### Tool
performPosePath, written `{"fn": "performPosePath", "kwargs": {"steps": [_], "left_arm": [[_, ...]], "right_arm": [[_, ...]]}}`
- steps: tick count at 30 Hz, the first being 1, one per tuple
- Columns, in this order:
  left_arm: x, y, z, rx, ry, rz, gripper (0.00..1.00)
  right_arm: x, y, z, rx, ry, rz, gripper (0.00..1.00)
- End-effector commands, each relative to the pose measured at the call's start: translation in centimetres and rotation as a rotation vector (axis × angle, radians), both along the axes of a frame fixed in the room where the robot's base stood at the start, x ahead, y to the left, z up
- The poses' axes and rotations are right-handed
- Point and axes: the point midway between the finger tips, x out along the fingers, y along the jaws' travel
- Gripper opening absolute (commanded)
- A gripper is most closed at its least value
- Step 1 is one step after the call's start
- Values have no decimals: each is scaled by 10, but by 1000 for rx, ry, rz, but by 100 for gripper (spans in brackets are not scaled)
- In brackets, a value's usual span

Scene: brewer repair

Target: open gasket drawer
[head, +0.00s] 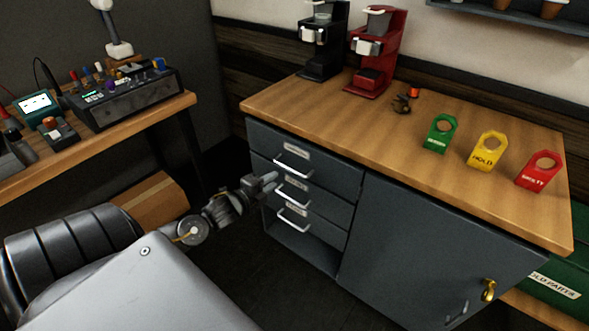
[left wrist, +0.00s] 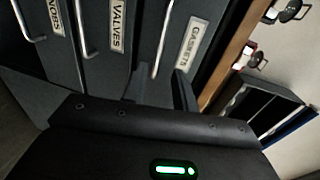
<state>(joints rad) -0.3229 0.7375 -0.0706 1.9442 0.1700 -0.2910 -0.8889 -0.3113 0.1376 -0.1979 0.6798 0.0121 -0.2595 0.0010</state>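The gasket drawer (head: 318,170) is the top one of the stacked drawers in the dark grey cabinet. It looks shut. Its label, GASKETS (left wrist: 193,44), reads clearly in the left wrist view, beside its pale bar handle (left wrist: 162,45). The handle also shows in the head view (head: 293,168). My left gripper (head: 272,182) is just in front of the drawer fronts, by the left end of the top handle. Its fingers (left wrist: 161,82) are apart, and the near end of the handle appears between them. Contact cannot be told. My right gripper is not in view.
Below sit the valves drawer (left wrist: 118,35) and another drawer, both looking shut. A cabinet door (head: 400,240) with a brass lock (head: 489,290) is to the right. The wooden countertop (head: 370,125) overhangs the drawers. A workbench (head: 110,135) stands at left. Dark floor lies in front.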

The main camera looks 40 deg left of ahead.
Motion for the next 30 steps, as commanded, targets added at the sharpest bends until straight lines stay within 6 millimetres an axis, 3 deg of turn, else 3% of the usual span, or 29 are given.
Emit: {"fn": "performPosePath", "kwargs": {"steps": [7,21,30], "left_arm": [[14,4,-3,-2,0,7,28],[91,5,-20,-3,1,8,28],[104,4,-23,-3,2,6,28]], "right_arm": [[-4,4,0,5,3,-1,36],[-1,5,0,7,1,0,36],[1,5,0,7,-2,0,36]]}}
